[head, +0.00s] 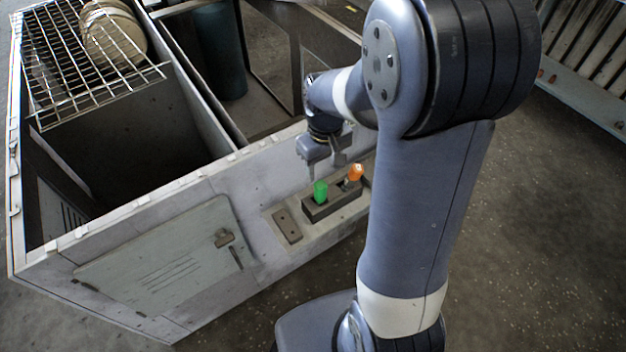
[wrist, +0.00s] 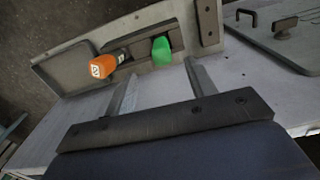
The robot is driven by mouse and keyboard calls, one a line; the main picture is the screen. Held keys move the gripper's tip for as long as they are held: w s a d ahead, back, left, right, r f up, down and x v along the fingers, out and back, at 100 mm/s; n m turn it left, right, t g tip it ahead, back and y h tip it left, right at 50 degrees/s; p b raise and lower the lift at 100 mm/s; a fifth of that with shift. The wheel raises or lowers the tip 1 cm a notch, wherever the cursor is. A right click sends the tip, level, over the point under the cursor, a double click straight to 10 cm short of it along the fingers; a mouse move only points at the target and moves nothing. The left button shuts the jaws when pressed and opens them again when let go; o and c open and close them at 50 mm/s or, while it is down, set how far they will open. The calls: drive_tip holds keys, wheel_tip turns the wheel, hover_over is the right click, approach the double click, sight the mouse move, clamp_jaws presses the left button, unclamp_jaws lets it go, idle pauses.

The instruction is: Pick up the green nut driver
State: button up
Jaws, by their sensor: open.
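The green nut driver (head: 320,191) stands in a dark holder (head: 333,205) on the side ledge of the housing, with its green handle upward. In the wrist view the green handle (wrist: 161,51) shows just beyond the fingertips, nearly in line with the gap between them. My gripper (head: 324,165) is above the holder, close to the green handle and apart from it. In the wrist view my gripper (wrist: 158,75) is open with nothing between its two fingers. The driver's shaft is hidden in the holder.
An orange-handled tool (head: 355,173) stands in the same holder, to the right of the green one; it also shows in the wrist view (wrist: 103,66). A latched panel door (head: 165,270) is at left. The open housing (head: 215,185) with a wire rack (head: 75,50) lies behind.

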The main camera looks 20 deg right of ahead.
sight(321, 182)
drive_tip(key=shift+w+f, duration=0.4)
drive_tip(key=shift+f, duration=0.2)
drive_tip(key=shift+w+f, duration=0.35)
drive_tip(key=shift+f, duration=0.2)
wheel_tip(321, 182, down, 4)
drive_tip(key=shift+s+r+b, duration=0.1)
drive_tip(key=shift+r+b, duration=0.05)
drive_tip(key=shift+b, duration=0.3)
drive_tip(key=shift+s+a+f+b, duration=0.15)
drive_tip(key=shift+f+b, duration=0.1)
drive_tip(key=shift+f, duration=1.3)
drive_tip(key=shift+s+d+f+b, duration=0.1)
drive_tip(key=shift+f+b, duration=0.15)
drive_tip(key=shift+f, duration=1.25)
drive_tip(key=shift+c, duration=0.2)
drive_tip(key=shift+a, duration=0.1)
clamp_jaws()
wheel_tip(321, 182, up, 10)
drive_tip(key=shift+r+p, duration=0.1)
drive_tip(key=shift+p, duration=0.8)
